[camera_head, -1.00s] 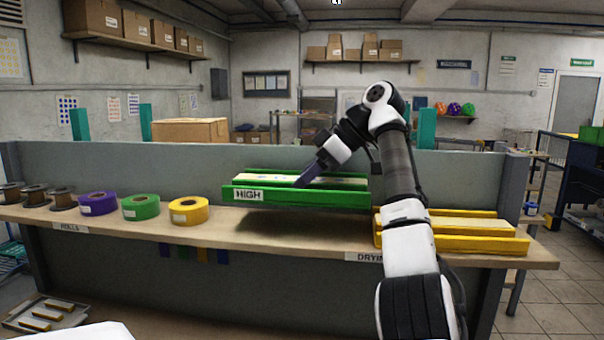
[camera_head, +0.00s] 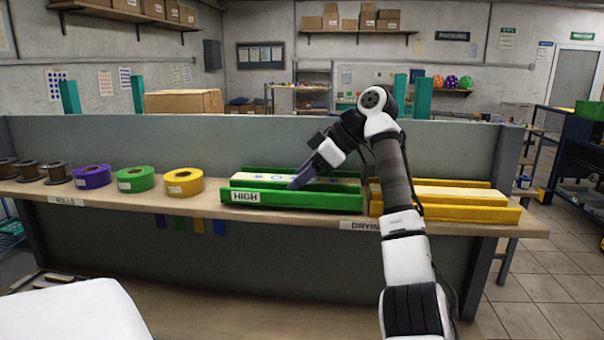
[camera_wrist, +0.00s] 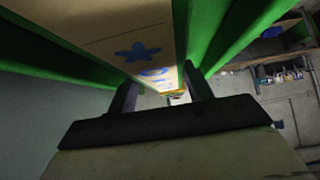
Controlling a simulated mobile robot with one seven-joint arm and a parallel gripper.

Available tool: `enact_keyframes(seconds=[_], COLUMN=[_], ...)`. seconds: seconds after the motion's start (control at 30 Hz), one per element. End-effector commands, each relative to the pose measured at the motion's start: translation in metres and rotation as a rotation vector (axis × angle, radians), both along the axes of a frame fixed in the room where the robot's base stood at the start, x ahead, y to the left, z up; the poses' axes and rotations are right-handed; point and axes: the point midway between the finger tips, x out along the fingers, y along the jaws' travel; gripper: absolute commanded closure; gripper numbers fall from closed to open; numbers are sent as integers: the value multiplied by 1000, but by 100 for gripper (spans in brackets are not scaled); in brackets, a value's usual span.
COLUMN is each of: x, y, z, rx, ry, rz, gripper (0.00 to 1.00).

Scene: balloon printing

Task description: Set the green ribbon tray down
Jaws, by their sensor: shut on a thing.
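The green ribbon tray (camera_head: 310,201), labelled HIGH, is on or just above the bench shelf, left of the yellow tray (camera_head: 455,211). A pale ribbon strip with blue prints (camera_head: 268,178) lies in it. My gripper (camera_head: 297,184) reaches into the green tray from the right and is shut on it. In the wrist view the fingers (camera_wrist: 160,95) straddle the strip (camera_wrist: 135,40), with green tray walls (camera_wrist: 222,30) on both sides. The wrist view does not show clearly what part the fingers grip.
Yellow (camera_head: 183,182), green (camera_head: 135,180) and purple (camera_head: 92,177) rolls stand left of the tray on the shelf (camera_head: 130,203). A grey panel (camera_head: 250,143) runs behind. The yellow tray is close on the right.

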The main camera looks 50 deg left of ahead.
Motion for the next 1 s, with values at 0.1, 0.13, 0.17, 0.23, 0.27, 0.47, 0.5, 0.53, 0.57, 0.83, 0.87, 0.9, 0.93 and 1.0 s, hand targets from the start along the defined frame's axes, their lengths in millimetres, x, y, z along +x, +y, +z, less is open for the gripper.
enact_keyframes(seconds=[0.1,0.13,0.17,0.23,0.27,0.47,0.5,0.53,0.57,0.83,0.87,0.9,0.93,1.0], x=[0,0,0,0,0,0,0,0,0,0,0,0,0,0], y=[0,0,0,0,0,0,0,0,0,0,0,0,0,0], z=[1,1,1,0,0,-4,-5,-6,-7,-9,-9,-9,-9,-10], rx=[2,2,2,2,2,1,1,1,1,1,1,1,1,1], ry=[0,0,0,0,0,0,0,0,0,0,0,0,0,0], rz=[0,0,0,0,0,1,1,1,1,1,1,1,1,1], gripper=[86,86,86,86,86,86,86,86,86,39,35,30,26,24])
